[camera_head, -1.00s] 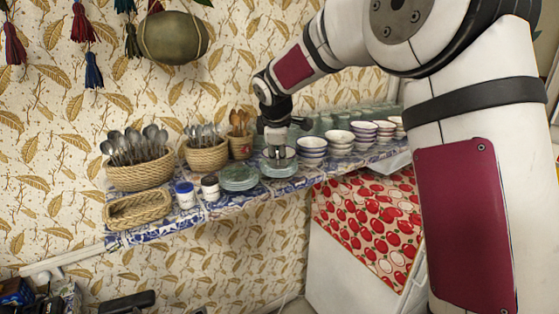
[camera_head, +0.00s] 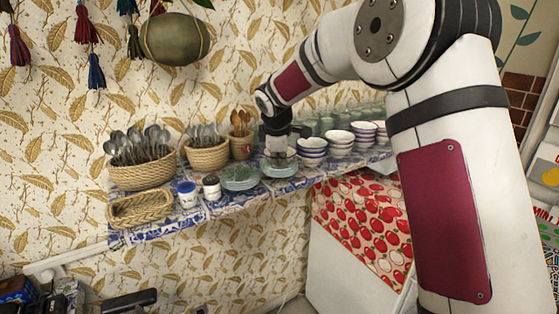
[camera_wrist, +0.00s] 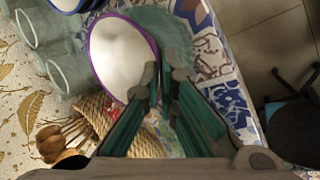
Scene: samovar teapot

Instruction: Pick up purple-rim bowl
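The purple-rim bowl (camera_wrist: 112,45) is white inside and shows at the upper left of centre in the wrist view. My gripper (camera_wrist: 165,78) is at the right part of its rim, with one fingertip over the inside and the other outside. The fingertips are close together, and the rim runs between them. They hide that part of the rim. In the head view my gripper (camera_head: 277,152) is low over the patterned shelf, between the plates and the stacked bowls. The bowl is mostly hidden there, so I cannot tell whether it touches what lies beneath.
Stacked white bowls (camera_head: 312,146) stand close to the right, with green glasses (camera_head: 328,121) behind. A plate stack (camera_head: 240,178) and two small jars (camera_head: 187,195) are to the left. Baskets of cutlery (camera_head: 142,174) line the wall. The shelf's front edge (camera_head: 225,212) is near.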

